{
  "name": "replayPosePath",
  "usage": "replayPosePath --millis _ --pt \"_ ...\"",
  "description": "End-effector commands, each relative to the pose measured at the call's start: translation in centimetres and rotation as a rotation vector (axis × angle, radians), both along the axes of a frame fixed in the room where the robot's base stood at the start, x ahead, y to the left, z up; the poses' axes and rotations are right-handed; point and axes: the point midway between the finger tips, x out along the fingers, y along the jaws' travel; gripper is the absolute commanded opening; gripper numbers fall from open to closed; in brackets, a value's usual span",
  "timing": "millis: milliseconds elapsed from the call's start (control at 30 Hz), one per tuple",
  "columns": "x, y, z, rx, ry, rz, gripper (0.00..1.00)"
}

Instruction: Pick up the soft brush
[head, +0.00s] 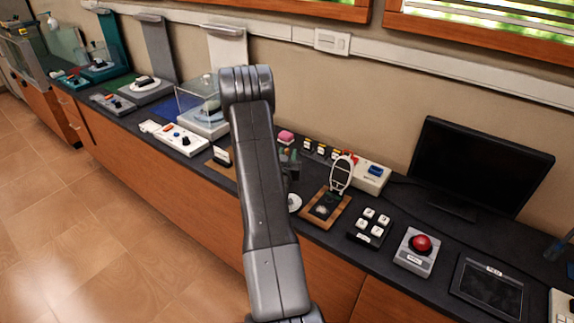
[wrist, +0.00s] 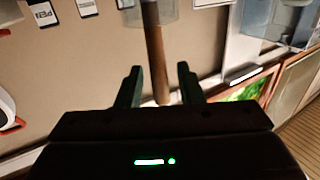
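In the wrist view a brown wooden rod (wrist: 157,55) runs from a greyish see-through cup (wrist: 150,12) toward my gripper. It looks like a brush handle, but no bristles can be made out. My gripper (wrist: 160,82) is open, with its two dark green fingers apart, one on each side of the rod's end in the picture. Neither finger appears to touch it. In the head view my gripper (head: 291,163) is mostly hidden behind my arm, above the dark counter. I cannot make out the brush in the head view.
The counter (head: 395,232) runs along the wall. Right of my arm are a framed oval stand (head: 341,174), a keypad block (head: 370,225), a red button box (head: 420,246) and a black monitor (head: 481,165). A clear case (head: 203,105) stands to the left.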

Motion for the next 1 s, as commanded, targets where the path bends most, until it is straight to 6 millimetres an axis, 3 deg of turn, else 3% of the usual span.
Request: replayPosePath --millis 33,167,667,1000 --pt "0.0 0.0 0.0 0.0 0.0 0.0 0.23" --pt "0.0 0.0 0.0 0.0 0.0 0.0 0.0" --pt "0.0 0.0 0.3 0.001 -0.001 0.0 0.0" --pt "0.0 0.0 3.3 0.002 -0.004 0.0 0.0"
